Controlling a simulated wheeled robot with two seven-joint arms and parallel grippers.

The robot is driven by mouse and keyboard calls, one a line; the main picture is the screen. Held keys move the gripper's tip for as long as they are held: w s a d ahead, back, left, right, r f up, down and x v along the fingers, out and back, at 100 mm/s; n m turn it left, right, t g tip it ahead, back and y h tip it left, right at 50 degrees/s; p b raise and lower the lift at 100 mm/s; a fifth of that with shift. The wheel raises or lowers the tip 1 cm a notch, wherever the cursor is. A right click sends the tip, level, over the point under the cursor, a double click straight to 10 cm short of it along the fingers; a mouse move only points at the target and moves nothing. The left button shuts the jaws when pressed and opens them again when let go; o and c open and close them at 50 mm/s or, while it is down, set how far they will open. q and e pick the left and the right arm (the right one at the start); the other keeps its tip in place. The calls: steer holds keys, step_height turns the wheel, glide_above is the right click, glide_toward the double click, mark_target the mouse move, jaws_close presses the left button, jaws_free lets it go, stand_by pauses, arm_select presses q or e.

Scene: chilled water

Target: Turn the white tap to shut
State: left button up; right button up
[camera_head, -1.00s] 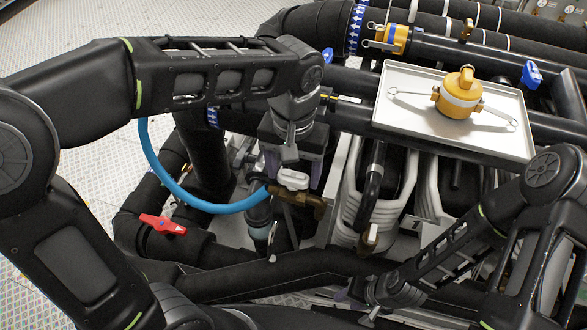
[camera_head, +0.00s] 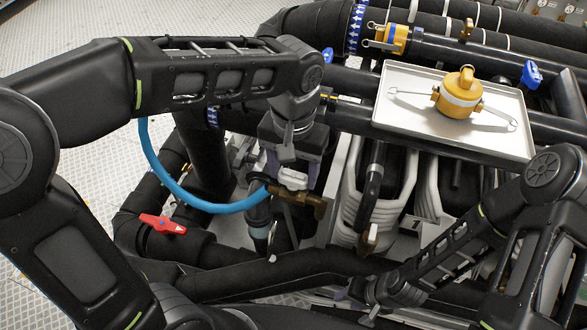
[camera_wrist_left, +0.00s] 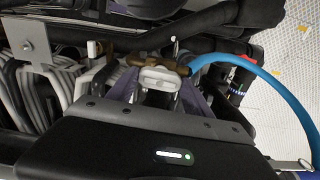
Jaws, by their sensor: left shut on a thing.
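The white tap (camera_head: 293,179) sits on a brass valve body (camera_head: 312,198) with the blue hose joining it from the left. My left gripper (camera_head: 290,174) is over the tap, pointing down, and is shut on its handle. In the left wrist view the white tap (camera_wrist_left: 160,79) shows between the two purple fingers (camera_wrist_left: 160,92), with the brass body behind it. The fingertip contact is partly hidden. My right gripper (camera_head: 362,303) is low at the front right, away from the tap; its jaws are too small and dark to read.
A blue hose (camera_head: 205,207) curves left of the valve. A red-handled valve (camera_head: 162,224) is at lower left. A tray (camera_head: 392,108) with a yellow-and-white cap (camera_head: 460,95) lies at upper right. Black pipes and grey hoses (camera_head: 350,205) crowd the space around the tap.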

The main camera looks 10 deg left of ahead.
mark_target(293, 176)
arm_select(q)
steer(key=m, duration=0.8)
steer(key=shift+m, duration=0.4)
steer(key=m+p, duration=0.1)
steer(key=m, duration=0.3)
steer(key=shift+m+p, duration=0.4)
steer(key=shift+m, duration=1.8)
steer(key=o, duration=1.4)
steer(key=shift+c, duration=0.2)
steer(key=shift+r+b, duration=0.35)
steer(key=shift+r, duration=3.6)
